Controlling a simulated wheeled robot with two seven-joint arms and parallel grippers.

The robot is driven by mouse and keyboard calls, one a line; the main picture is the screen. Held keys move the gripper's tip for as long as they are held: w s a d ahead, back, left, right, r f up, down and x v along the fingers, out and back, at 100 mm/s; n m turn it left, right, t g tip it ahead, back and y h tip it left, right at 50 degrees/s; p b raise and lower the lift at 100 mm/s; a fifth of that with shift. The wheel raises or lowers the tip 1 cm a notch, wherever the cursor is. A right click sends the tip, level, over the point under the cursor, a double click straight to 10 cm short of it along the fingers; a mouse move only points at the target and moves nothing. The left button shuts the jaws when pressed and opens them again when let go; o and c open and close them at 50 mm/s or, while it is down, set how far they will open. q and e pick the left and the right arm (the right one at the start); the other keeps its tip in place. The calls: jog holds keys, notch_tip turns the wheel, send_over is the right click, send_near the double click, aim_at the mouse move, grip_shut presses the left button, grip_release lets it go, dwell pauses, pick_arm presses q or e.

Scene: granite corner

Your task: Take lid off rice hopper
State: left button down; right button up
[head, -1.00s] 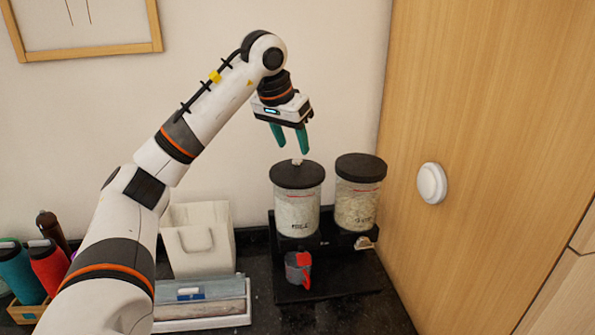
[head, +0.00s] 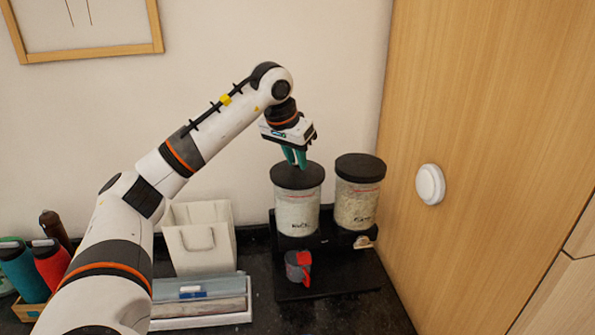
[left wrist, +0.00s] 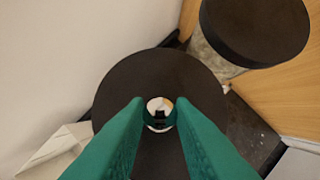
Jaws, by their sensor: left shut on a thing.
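The rice hopper (head: 297,213) is the left of two clear canisters, filled with white grains and labelled in dark letters. Its round dark lid (head: 288,181) sits on top, and it also shows in the left wrist view (left wrist: 112,84). A small shiny knob (left wrist: 160,113) stands at the lid's centre. My left gripper (head: 297,164) points down over the lid, its green fingers shut on the knob, one on each side. In the head view the fingers hide the knob. The lid rests on the canister with no gap that I can see. My right gripper is not in view.
A second canister (head: 357,207) with a dark lid (head: 361,167) stands close on the right. Both stand on a black base (head: 333,283) holding a grey and red cup (head: 298,267).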

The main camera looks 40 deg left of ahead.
aim_at(296, 161)
pick_arm(q)
jog(key=shift+r, duration=0.1)
notch_tip(296, 161, up, 10)
jog(key=shift+b, duration=0.3)
dwell(0.3)
